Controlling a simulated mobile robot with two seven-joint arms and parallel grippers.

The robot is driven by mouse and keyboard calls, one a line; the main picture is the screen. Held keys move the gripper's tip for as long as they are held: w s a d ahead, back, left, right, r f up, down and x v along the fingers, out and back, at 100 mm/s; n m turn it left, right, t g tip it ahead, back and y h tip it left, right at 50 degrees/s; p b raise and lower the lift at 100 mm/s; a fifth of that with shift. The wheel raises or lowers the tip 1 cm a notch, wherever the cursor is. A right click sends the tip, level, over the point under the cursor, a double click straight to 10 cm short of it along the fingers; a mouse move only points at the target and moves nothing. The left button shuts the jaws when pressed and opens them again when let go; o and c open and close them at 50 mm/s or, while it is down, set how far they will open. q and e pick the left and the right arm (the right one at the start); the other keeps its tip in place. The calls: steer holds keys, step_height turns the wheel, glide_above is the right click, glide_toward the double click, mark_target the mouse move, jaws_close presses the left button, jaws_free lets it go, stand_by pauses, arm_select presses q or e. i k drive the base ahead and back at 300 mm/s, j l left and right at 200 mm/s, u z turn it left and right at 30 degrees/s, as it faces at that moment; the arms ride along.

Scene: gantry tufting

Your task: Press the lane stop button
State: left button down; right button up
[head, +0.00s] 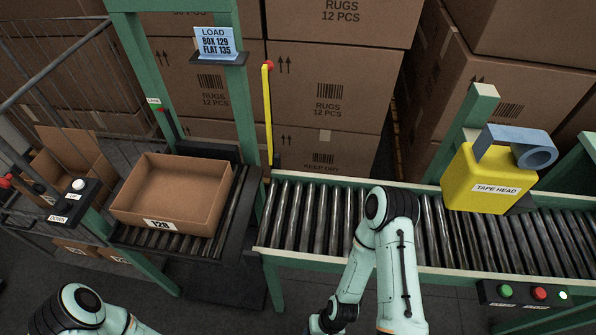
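A dark control box (525,294) is fixed to the front rail of the roller conveyor at the lower right. It carries a green button (505,291), a red button (540,294) and a small lit lamp (563,295). The red button looks like a stop button, but I can read no label on it. My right arm stands bent in front of the conveyor, left of the control box, with its wrist low at the bottom edge. My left arm shows only at the bottom left. Neither gripper shows; both lie outside the view.
The roller conveyor (440,273) spans the right half. A yellow tape head (487,178) sits over it. Stacked rug cartons (325,75) fill the back.

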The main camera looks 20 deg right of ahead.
mark_target(539, 293)
steer(key=z, duration=3.1)
